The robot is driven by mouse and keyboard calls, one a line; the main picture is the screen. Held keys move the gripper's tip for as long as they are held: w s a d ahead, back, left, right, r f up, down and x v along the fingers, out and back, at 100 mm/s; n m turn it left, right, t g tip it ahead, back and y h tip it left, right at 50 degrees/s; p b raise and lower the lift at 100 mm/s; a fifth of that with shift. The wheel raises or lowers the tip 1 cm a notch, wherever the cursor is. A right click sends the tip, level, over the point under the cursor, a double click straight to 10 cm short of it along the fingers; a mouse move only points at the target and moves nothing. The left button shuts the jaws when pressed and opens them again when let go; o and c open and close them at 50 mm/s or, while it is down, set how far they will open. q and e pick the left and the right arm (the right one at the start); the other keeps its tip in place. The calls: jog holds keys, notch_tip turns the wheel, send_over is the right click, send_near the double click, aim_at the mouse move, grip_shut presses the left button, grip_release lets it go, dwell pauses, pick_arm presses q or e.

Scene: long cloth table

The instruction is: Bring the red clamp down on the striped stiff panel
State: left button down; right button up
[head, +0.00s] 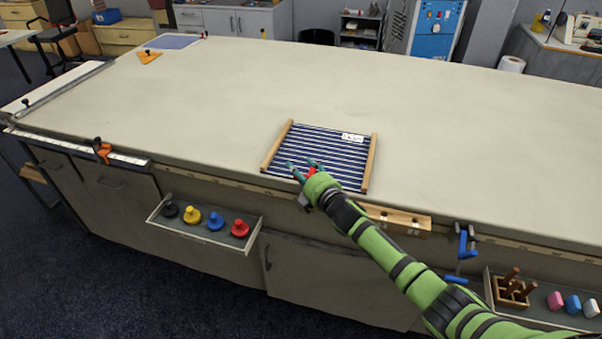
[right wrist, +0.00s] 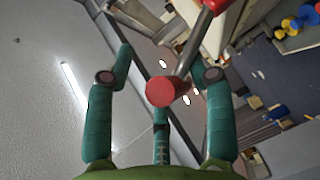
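The striped stiff panel (head: 318,155) is navy with white stripes and wooden side strips, and lies flat at the table's front edge. The red clamp (head: 311,172) shows only as a small red patch between my right gripper's fingers, over the panel's near edge. In the right wrist view, its red round end (right wrist: 160,92), metal rod and second red part stand between the teal fingers, with a visible gap on the left. My right gripper (head: 303,166) is open around it. Its hand hides most of the clamp. My left gripper is out of view.
An orange clamp (head: 102,150) and a blue clamp (head: 466,240) are on the front edge. A wooden block (head: 396,217) sits right of the panel. A tray (head: 203,231) with coloured knobs hangs below. The tabletop behind the panel is clear.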

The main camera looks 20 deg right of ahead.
jog(key=shift+d+f, duration=0.1)
jog(key=shift+d, duration=0.35)
jog(key=shift+s+f, duration=0.1)
jog(key=shift+s, duration=0.25)
jog(key=v, duration=1.1)
jog(key=shift+s+a+r, duration=0.2)
jog(key=shift+a, duration=0.1)
